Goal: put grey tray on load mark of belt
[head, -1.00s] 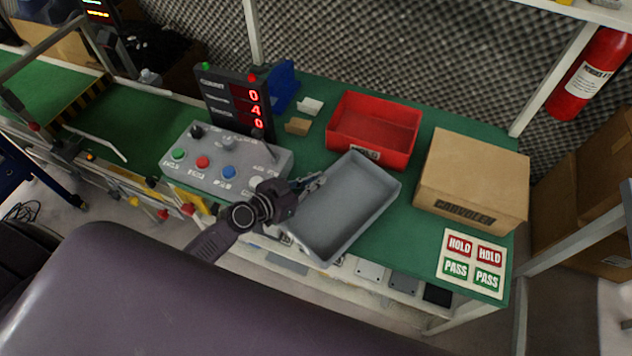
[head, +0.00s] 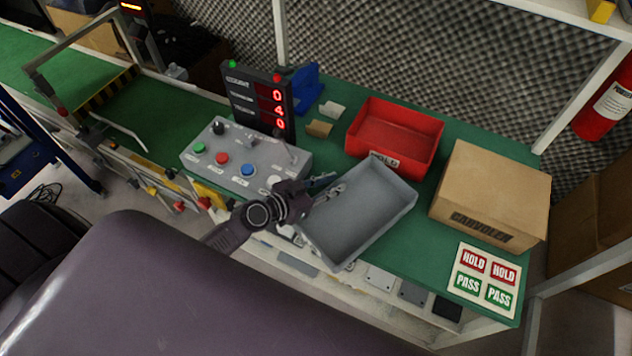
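The grey tray (head: 369,222) is an empty, open rectangular tray at the workbench's front edge, in front of the red bin. Its near corner reaches past the bench edge in the picture; I cannot tell whether it rests or is raised. My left gripper (head: 331,187) is at the tray's left long wall. Its fingers look parted, one on the outer side and one over the rim; firm contact is not clear. The belt (head: 165,112) is green and runs along the left, with a black-and-yellow striped band (head: 108,90) across it. No clear load mark is readable. My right gripper is not in view.
A button box (head: 240,165) and counter display (head: 262,97) stand between tray and belt. A red HOLD bin (head: 398,133) is behind the tray, a cardboard box (head: 492,190) to its right. A HOLD/PASS card (head: 484,278) lies at the right. A metal frame (head: 75,50) spans the belt.

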